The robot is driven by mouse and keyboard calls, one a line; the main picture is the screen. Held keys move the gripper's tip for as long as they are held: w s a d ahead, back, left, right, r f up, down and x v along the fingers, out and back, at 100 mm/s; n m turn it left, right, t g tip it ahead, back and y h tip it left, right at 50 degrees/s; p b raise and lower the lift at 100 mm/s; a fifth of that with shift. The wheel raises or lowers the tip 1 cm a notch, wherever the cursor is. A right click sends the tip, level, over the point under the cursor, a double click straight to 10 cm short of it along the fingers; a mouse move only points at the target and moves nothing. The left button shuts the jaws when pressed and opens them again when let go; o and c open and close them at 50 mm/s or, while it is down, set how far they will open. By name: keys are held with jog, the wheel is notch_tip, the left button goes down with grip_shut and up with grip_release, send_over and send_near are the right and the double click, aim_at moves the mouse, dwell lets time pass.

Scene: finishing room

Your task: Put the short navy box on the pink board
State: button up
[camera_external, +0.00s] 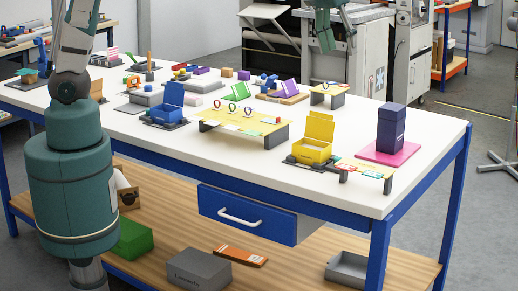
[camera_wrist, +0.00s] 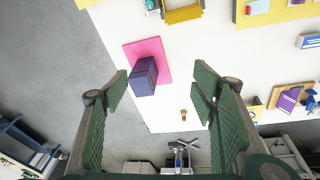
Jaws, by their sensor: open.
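A dark navy box (camera_external: 390,128) stands upright on the pink board (camera_external: 369,153) at the right end of the white table. In the wrist view the navy box (camera_wrist: 143,77) is seen from above on the pink board (camera_wrist: 152,47), which shows around part of it. My gripper (camera_external: 326,40) is at the top of the outside view, high above the table's far side and apart from the box. In the wrist view my gripper (camera_wrist: 160,82) has its fingers wide apart, with nothing held between them. I see no other navy box clearly.
A yellow open box (camera_external: 312,152) and a low patterned stand (camera_external: 365,168) are left of and in front of the board. A yellow raised board (camera_external: 245,127) and a blue open box (camera_external: 167,116) stand farther left. Bare white tabletop lies behind the pink board.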

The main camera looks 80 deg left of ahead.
jog(key=s+r+m+t, duration=0.15)
jog(key=s+r, duration=0.25)
jog(key=s, duration=0.8)
jog(key=s+f+m+t, duration=0.1)
jog(key=s+f+m, duration=0.1)
jog(key=s, duration=1.2)
jog(key=s+f+m+t, duration=0.2)
jog(key=s+f, duration=0.2)
jog(key=s, duration=1.1)
jog(key=shift+d, duration=0.45)
